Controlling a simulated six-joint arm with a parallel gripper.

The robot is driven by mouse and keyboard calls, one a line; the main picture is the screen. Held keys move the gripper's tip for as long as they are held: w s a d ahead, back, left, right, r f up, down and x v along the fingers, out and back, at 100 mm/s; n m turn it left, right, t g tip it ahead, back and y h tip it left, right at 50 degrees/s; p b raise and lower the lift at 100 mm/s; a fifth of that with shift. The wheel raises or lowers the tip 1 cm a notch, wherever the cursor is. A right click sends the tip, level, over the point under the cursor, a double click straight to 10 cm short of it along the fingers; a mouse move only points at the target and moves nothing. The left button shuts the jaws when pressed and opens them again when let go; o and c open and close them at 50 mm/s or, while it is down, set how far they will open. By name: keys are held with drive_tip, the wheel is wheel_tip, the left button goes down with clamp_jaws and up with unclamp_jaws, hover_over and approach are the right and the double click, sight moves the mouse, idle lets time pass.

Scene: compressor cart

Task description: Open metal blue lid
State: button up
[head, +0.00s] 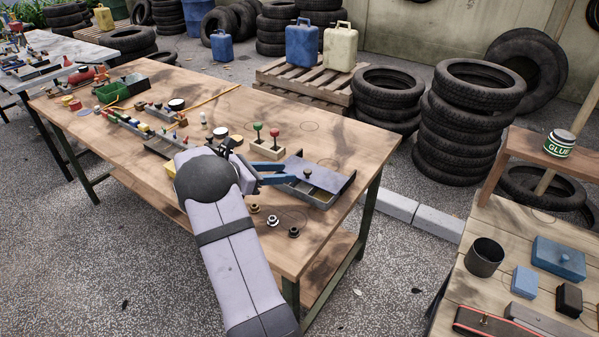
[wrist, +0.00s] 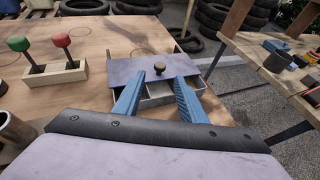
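A grey-blue metal lid (head: 327,174) with a dark round knob (head: 307,173) lies over a shallow metal box (head: 318,199) near the right end of the wooden workbench. In the wrist view the lid (wrist: 125,75) covers the far part of the box, and its near part shows open with dividers. My gripper (head: 288,174) has two blue fingers, which reach in from the left. In the wrist view my gripper (wrist: 158,82) is open and empty, with the knob (wrist: 159,68) just beyond and between its fingertips. Contact with the lid cannot be told.
A wooden block with a green and a red lever (head: 266,145) stands left of the box. Several small round fittings (head: 272,221) lie in front. A lower table at right holds a blue box with a knobbed lid (head: 559,257) and a dark cup (head: 484,257).

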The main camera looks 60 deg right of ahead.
sight(306, 171)
drive_tip(key=shift+p+x, duration=0.55)
drive_tip(key=shift+x, duration=3)
drive_tip(key=shift+c, duration=0.2)
clamp_jaws()
